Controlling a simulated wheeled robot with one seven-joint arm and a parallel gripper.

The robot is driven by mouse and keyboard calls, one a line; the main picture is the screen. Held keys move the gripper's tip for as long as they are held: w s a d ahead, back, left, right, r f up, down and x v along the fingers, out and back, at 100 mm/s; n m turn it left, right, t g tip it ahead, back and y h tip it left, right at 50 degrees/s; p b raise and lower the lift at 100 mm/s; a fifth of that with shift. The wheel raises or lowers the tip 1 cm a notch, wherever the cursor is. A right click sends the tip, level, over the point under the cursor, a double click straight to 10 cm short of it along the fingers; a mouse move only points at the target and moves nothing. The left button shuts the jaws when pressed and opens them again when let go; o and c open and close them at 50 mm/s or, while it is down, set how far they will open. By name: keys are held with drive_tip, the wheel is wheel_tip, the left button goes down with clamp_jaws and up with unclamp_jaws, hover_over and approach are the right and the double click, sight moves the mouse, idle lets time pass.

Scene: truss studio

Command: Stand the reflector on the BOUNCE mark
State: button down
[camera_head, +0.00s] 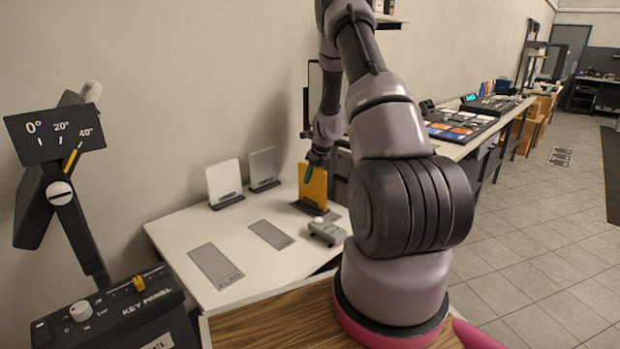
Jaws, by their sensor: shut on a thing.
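Three upright panels stand near the wall on the white table (180,230): a white one (224,180), a grey one (263,165) and a gold-yellow one (315,189). Which is the reflector is not labelled in view. My gripper (312,168) is at the top of the gold panel and shut on it. The gold panel is upright, at or just above a dark slotted base; contact is hard to tell. A grey mark (215,265) at the front seems to read FLAG. Another grey mark (271,234) lies behind it, its lettering too small to read.
A small grey device (327,232) lies near the table's right edge. A dark key panel (115,309) and a tilt dial (58,140) stand at left. A long bench (465,146) with equipment runs along the wall.

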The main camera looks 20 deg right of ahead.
drive_tip(key=shift+f, duration=0.15)
drive_tip(key=c, duration=0.8)
unclamp_jaws()
